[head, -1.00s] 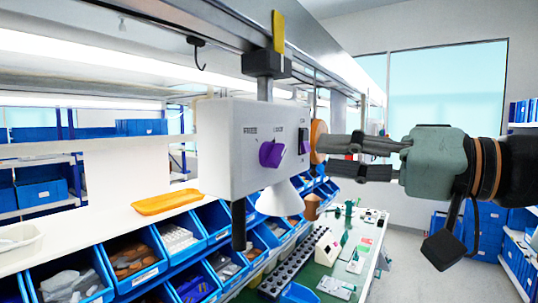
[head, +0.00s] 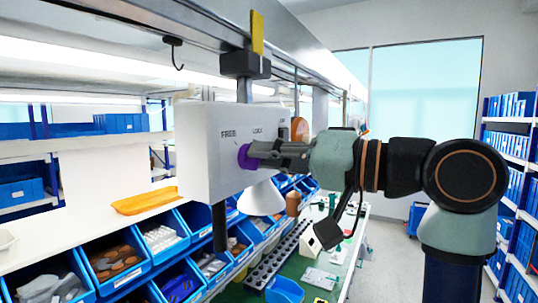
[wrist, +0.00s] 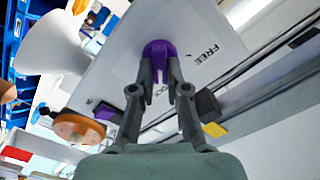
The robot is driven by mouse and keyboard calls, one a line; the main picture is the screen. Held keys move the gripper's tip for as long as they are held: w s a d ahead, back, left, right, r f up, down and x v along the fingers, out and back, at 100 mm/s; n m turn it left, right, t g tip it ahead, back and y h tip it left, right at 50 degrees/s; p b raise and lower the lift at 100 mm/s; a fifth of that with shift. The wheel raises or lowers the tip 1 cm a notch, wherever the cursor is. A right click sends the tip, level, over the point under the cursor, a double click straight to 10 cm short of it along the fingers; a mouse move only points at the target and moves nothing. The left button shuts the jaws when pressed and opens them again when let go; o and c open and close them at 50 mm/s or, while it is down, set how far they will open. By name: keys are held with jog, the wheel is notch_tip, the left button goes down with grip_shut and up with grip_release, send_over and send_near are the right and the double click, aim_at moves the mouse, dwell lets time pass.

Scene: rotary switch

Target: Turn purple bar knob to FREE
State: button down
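The purple bar knob (head: 245,157) sits on the front face of a white box (head: 207,150). The FREE label is left of the knob and the LOCK label to its upper right in the head view. My gripper (head: 252,158) is at the knob and hides much of it. In the wrist view my gripper's fingers (wrist: 159,68) lie on both sides of the knob's bar (wrist: 158,48), close against it. FREE is printed to the right of the knob there. The exact pointing of the bar is hard to tell.
An orange round part (head: 299,129) is at the box's right end, near my fingers. A white cone (head: 262,198) is below the box. Blue bins (head: 120,262) line the bench below. A metal beam (head: 190,30) runs overhead.

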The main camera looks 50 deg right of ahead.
dwell(0.4)
jog(key=shift+s+a+n, duration=0.1)
jog(key=shift+a+n, duration=0.1)
jog(key=shift+n, duration=4.3)
jog(key=shift+a+n, duration=0.2)
jog(key=shift+n, duration=4.3)
jog(key=c, duration=1.2)
grip_release()
jog(key=shift+o, duration=0.2)
jog(key=shift+s, duration=0.1)
